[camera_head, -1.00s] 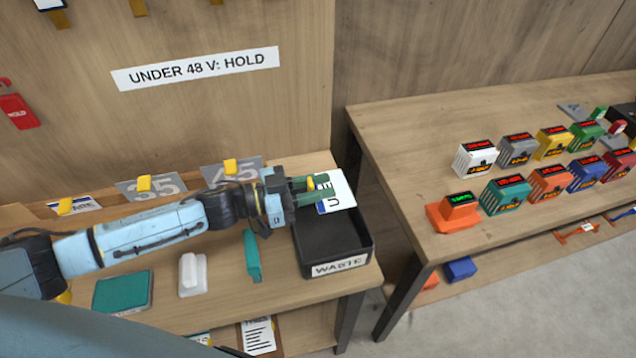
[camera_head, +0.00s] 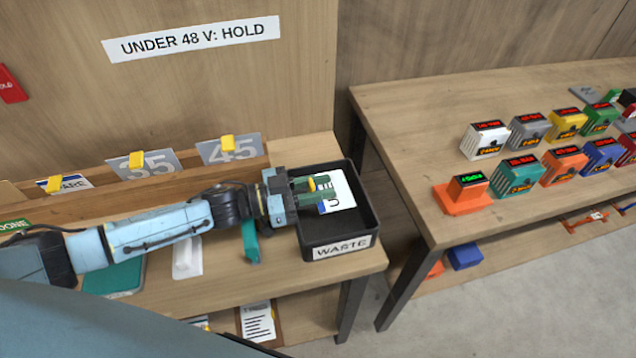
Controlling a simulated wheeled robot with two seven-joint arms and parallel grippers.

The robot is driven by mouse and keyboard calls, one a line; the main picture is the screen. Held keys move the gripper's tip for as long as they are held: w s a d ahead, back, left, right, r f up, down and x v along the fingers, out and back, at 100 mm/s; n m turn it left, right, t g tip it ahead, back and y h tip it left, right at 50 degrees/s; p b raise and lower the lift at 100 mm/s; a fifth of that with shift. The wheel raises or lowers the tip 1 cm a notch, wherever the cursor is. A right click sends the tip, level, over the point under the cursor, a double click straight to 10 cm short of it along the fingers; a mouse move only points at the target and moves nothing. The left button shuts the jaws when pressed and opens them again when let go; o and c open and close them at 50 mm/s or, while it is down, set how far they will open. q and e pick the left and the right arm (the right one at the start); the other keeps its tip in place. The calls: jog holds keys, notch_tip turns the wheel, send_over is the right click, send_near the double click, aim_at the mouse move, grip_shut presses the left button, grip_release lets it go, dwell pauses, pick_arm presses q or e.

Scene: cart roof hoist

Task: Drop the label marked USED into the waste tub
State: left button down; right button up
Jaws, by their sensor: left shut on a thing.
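A white label (camera_head: 343,190) with a blue edge and a partly visible "U" is held in my left gripper (camera_head: 321,193). Green fingers are shut on it and cover part of its lettering. The label is over the black waste tub (camera_head: 372,226), which is marked WASTE on its front and stands at the right end of the left bench. I cannot tell whether the label touches the tub. My right gripper is not in view.
A rack with grey cards marked 35 (camera_head: 141,168) and 45 (camera_head: 230,149) stands behind my arm. A white block (camera_head: 187,259), a teal tool (camera_head: 250,243) and a teal pad (camera_head: 115,279) lie in front. Several coloured battery-like blocks stand on the right table (camera_head: 410,120).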

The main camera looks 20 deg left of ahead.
pick_arm(q)
jog(key=shift+f, duration=0.15)
jog(key=c, duration=0.6)
grip_release()
jog(key=shift+c, duration=0.2)
notch_tip(320, 180, up, 7)
jog(key=p, duration=0.7)
jog(key=shift+s+a, duration=0.1)
jog(key=shift+a, duration=0.1)
jog(key=b+v, duration=0.1)
jog(key=v, duration=1.2)
